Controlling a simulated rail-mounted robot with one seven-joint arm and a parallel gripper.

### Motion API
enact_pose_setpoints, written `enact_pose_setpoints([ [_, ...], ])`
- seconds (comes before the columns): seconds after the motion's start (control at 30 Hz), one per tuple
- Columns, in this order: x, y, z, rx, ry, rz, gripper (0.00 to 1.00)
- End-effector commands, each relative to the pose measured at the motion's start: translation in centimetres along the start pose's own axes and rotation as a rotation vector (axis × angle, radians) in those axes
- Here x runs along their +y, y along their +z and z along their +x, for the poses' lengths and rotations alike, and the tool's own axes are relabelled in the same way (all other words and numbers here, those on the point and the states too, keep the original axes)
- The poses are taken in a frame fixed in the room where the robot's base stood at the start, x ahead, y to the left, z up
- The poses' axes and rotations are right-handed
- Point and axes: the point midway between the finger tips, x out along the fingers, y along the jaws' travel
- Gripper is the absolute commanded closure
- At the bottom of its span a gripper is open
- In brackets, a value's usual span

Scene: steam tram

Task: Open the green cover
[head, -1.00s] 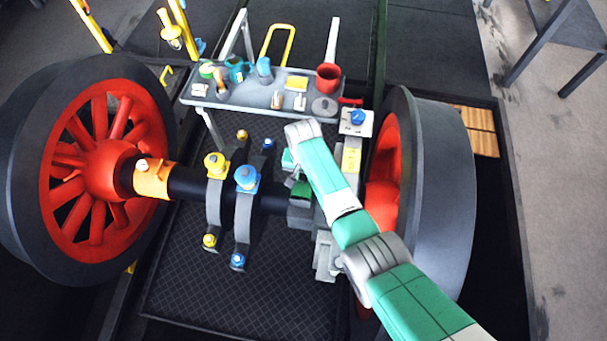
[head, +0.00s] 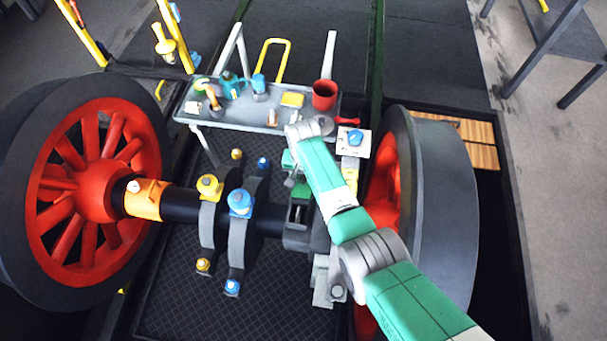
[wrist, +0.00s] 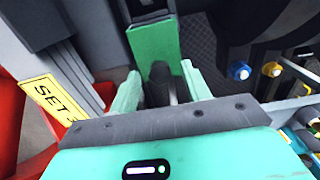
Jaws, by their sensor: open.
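The green cover (head: 301,189) is on the dark axle box (head: 296,238), beside the right wheel. It stands raised at the far side, and a dark opening shows in front of it. In the wrist view the cover (wrist: 154,48) is a green panel just beyond my fingertips. My gripper (wrist: 160,70) is open, with its pale green fingers apart. A dark rounded part lies between them; I cannot tell whether they touch it or the cover. In the head view my arm hides most of the gripper.
A grey bench (head: 240,114) with tools and a red mug (head: 324,95) stands behind. The big right wheel (head: 440,220) is close to my arm. Yellow (head: 209,187) and blue (head: 240,202) capped fittings stand left of the box. A yellow "SET" label (wrist: 50,98) is nearby.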

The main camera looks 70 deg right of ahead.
Motion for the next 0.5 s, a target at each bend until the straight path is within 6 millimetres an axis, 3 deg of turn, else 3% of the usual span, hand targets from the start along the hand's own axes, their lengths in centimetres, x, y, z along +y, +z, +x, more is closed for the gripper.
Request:
enact_pose_setpoints([
  [0.3,0.0,0.0,-6.2,0.001,-0.001,0.000,0.53],
  [0.5,0.0,0.1,-7.8,0.001,0.000,-0.001,0.53],
])
